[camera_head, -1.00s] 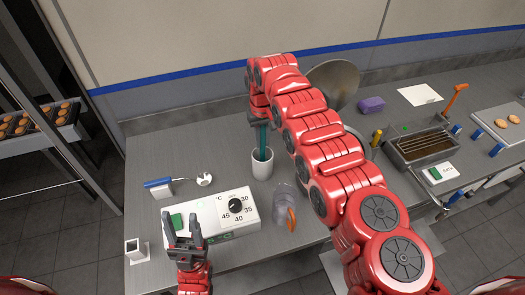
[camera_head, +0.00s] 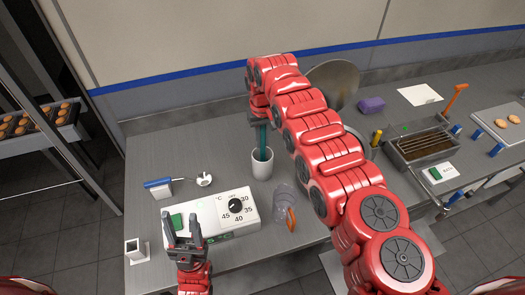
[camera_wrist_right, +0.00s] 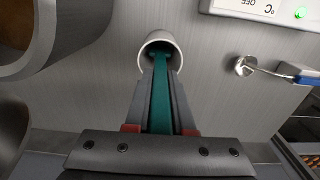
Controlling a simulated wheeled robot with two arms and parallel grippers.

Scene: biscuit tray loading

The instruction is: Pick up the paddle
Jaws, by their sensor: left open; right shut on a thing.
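The paddle (camera_head: 262,138) is a teal strip standing upright, its lower end inside a white cup (camera_head: 262,168) on the grey table. My right gripper (camera_head: 261,118) is above the cup and shut on the paddle's upper part. In the right wrist view, the paddle (camera_wrist_right: 160,95) runs between the two fingers of the right gripper (camera_wrist_right: 160,88) down into the cup (camera_wrist_right: 160,40). My left gripper (camera_head: 184,222) is open and empty, over the front edge of the white dial unit.
The white dial unit (camera_head: 212,207) stands left of a clear jug (camera_head: 284,203) with an orange handle. A metal trough (camera_head: 425,150) is at the right.

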